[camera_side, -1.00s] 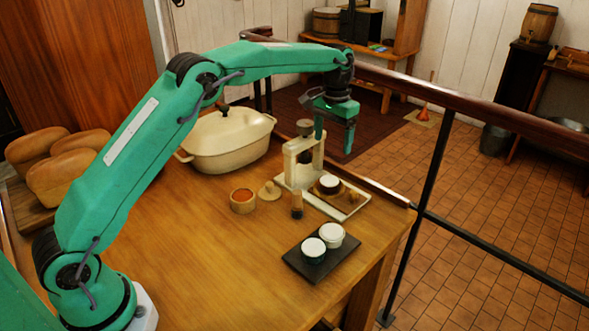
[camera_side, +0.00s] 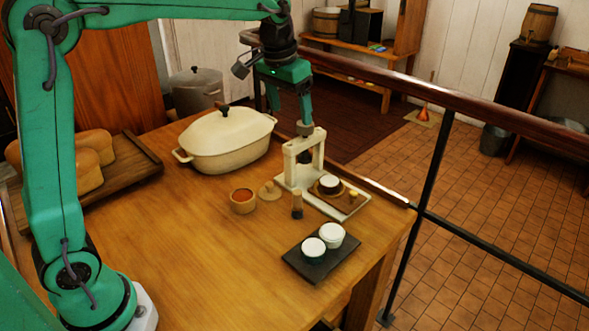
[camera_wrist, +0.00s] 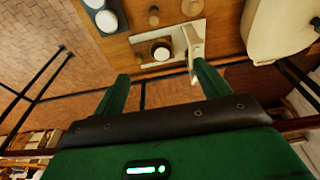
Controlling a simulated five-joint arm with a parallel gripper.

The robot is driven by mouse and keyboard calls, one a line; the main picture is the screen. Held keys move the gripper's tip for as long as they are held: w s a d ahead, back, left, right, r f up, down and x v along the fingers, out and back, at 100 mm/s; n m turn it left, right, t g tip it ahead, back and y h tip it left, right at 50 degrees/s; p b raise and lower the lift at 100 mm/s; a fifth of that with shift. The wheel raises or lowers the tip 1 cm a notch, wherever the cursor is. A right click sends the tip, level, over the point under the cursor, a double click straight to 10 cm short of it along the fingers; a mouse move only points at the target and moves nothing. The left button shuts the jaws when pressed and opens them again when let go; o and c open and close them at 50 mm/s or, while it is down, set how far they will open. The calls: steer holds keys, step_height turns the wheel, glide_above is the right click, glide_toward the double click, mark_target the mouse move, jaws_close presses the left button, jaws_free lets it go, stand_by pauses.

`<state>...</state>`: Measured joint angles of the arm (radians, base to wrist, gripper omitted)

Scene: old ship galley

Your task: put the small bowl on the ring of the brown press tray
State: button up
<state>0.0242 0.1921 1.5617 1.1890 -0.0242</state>
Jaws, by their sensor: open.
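A small dark bowl with a white inside or top (camera_side: 330,183) stands on a brown round piece, apparently the ring (camera_side: 316,190), in the press tray. The wrist view also shows the bowl (camera_wrist: 161,51) and tray (camera_wrist: 140,39). Whether the bowl sits squarely on the ring is too small to tell. My gripper (camera_side: 290,113) is open and empty, above and behind the press; its two fingers (camera_wrist: 162,85) show apart in the wrist view.
A dark slab (camera_side: 295,262) carries two white-topped round pots. A wooden pot of orange-red stuff (camera_side: 243,201), a wooden lid (camera_side: 269,191) and a small upright peg (camera_side: 297,205) stand nearby. A cream casserole (camera_side: 226,142) is left. The front table is clear.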

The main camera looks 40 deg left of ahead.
steer(key=s+f+t, duration=0.1)
steer(key=s+f, duration=0.1)
steer(key=s, duration=1)
steer(key=s+a+f+t, duration=0.1)
steer(key=s+f+t, duration=0.1)
steer(key=s, duration=1.1)
